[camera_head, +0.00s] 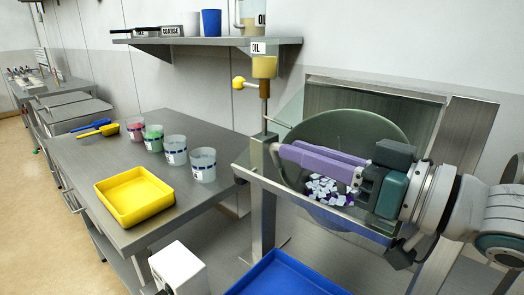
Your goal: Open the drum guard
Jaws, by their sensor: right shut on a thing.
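The drum (340,125) is a large round greenish disc in the metal stand at the right, with small white and purple pieces (325,188) showing low in it. A clear greenish guard panel (291,112) shows at the drum's left side, and its full outline is hard to make out. My right gripper (283,152) reaches in from the right across the drum's front. Its purple fingers are closed together by the left post, shut on a part of the guard that the fingers hide. My left gripper is out of view.
A metal post (263,205) and a slanted front rail (310,203) frame the drum. A blue tray (285,278) lies below. The steel table holds a yellow tray (135,196) and several cups (202,165). A yellow oil cup (264,67) stands above the post.

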